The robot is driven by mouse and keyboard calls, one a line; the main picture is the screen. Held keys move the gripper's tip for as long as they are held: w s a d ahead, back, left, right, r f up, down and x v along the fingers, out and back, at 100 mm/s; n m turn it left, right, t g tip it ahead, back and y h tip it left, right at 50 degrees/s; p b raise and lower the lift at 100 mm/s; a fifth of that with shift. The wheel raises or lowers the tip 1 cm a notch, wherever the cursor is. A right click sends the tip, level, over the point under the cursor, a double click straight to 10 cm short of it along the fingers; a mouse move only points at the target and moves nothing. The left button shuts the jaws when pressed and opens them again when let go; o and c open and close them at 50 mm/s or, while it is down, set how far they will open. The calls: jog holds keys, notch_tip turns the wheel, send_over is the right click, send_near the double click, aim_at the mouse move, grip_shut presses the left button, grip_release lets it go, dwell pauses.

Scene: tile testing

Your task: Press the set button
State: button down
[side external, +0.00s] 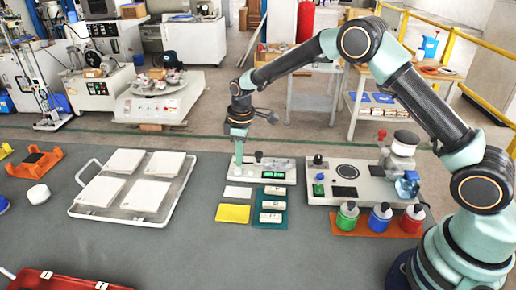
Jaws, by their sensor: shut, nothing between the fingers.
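A low grey-white meter (281,180) with two small green displays (267,174) and a black knob (258,156) sits mid-table. My gripper (239,161) is shut and empty, pointing down at the meter's left end. Its tip is over or on the panel there; I cannot tell whether it touches. It hides that part of the panel, and no button marked "set" can be made out. A larger white instrument (370,197) stands to the right, with a green button (318,189), a black knob (317,160) and a dark screen (344,191).
A white tray (84,212) with several pale tiles lies left. A yellow pad (233,213) and a teal holder (270,220) lie before the meter. Green, blue and red bottles stand on an orange mat (362,228). A red bin (60,281) is front left. The front middle is clear.

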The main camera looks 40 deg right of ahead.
aim_at(244, 173)
notch_tip(244, 173, up, 11)
jog(key=shift+s+d, duration=0.35)
jog(key=shift+d, duration=0.1)
dwell(0.4)
jog(key=s+d+r+m+t, duration=0.1)
jog(key=s+d+r+m, duration=0.1)
jog(key=s+r, duration=0.4)
jog(key=s+d+r+m+t, duration=0.1)
jog(key=s+d+r+m, duration=0.15)
jog(key=s+r, duration=0.3)
jog(key=s+d+f+m+t, duration=0.1)
jog(key=s+m, duration=0.3)
jog(key=s, duration=0.9)
jog(key=shift+d+f+t, duration=0.25)
jog(key=shift+f+t, duration=0.3)
jog(key=shift+t, duration=0.15)
